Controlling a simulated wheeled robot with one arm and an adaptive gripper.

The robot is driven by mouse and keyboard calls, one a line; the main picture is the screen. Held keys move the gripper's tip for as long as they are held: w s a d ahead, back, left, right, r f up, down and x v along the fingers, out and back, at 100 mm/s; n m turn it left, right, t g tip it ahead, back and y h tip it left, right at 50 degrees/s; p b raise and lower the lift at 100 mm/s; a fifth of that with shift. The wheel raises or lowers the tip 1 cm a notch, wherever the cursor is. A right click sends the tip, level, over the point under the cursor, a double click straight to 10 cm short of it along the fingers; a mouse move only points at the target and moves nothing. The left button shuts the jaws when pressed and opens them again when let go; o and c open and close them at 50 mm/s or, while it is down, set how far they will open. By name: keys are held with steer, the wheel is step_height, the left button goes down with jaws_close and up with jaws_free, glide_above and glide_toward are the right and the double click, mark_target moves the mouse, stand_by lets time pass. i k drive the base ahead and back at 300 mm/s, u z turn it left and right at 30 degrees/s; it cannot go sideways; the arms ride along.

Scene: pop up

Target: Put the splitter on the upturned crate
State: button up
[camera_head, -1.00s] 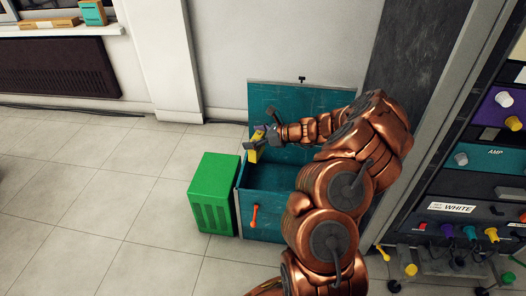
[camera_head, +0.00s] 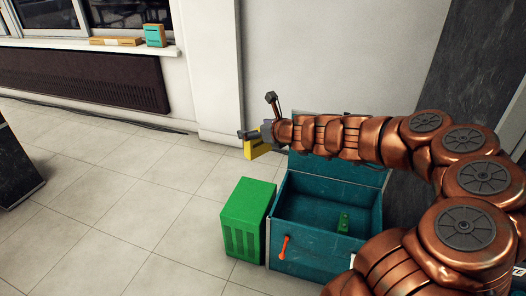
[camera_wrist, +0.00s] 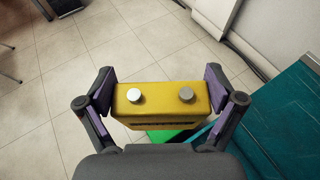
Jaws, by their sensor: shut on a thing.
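The splitter (camera_head: 259,150) is a small yellow box. In the wrist view the splitter (camera_wrist: 160,98) shows two silver knobs on its near face. My gripper (camera_wrist: 160,88) is shut on it, one finger pressed to each short side. In the head view my gripper (camera_head: 262,135) holds it in the air, above and behind the upturned crate. The upturned crate (camera_head: 246,208) is green, with a bare flat top and slotted sides, and stands on the floor. In the wrist view only a green strip of the crate (camera_wrist: 170,136) shows below the splitter.
A wall and radiator (camera_head: 85,78) are behind.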

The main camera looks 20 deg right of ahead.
mark_target(256, 199)
steer(key=u, duration=0.45)
steer(key=k, duration=0.55)
steer(key=u, duration=0.8)
steer(key=i, duration=1)
steer(key=z, duration=0.9)
steer(key=i, duration=0.3)
steer(key=z, duration=0.35)
